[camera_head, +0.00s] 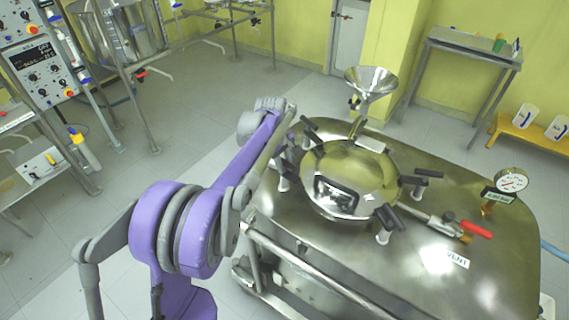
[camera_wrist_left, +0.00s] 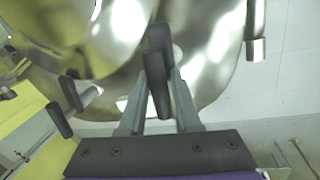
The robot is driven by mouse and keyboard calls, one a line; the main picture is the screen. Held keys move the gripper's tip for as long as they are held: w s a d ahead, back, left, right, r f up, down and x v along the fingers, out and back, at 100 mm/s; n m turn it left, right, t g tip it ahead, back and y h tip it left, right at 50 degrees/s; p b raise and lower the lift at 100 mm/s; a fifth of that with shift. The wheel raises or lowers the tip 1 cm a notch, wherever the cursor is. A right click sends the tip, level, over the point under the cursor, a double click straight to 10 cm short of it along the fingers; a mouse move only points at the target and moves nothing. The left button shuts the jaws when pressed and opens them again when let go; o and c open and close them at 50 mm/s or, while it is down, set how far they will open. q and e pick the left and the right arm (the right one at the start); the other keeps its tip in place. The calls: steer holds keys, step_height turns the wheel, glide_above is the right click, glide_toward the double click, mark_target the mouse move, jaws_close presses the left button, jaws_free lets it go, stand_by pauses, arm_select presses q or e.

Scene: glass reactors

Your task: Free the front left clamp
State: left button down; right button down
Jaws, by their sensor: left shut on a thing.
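The round steel lid (camera_head: 345,178) sits on the reactor top, with black-handled clamps around its rim. My left gripper (camera_wrist_left: 157,92) is shut on a dark clamp handle (camera_wrist_left: 158,62) at the lid's edge in the left wrist view. In the head view my purple left arm reaches to the lid's left side, and its fingers are largely hidden there. A left-side clamp (camera_head: 284,182) shows beside my wrist. Whether the held clamp is loose cannot be told. My right gripper is not in view.
Other clamps stand at the back left (camera_head: 312,124), right (camera_head: 426,173) and front right (camera_head: 386,222) of the lid. A steel funnel (camera_head: 370,80) rises behind it. A red-handled valve (camera_head: 474,229) and a gauge (camera_head: 511,180) are on the right. Floor left of the reactor is open.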

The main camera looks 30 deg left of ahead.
arm_select(q)
steer(key=shift+s+m+h, duration=0.1)
steer(key=shift+m+h, duration=0.3)
steer(key=shift+m, duration=1.6)
steer(key=shift+m+g, duration=0.5)
steer(key=shift+m, duration=1.6)
steer(key=c, duration=0.7)
jaws_free()
steer(key=shift+o, duration=0.2)
step_height(320, 180, up, 11)
steer(key=s+a, duration=0.1)
steer(key=a, duration=0.1)
steer(key=shift+f+p, duration=0.2)
steer(key=shift+p, duration=0.1)
steer(key=shift+s+d, duration=0.1)
steer(key=shift+d, duration=0.05)
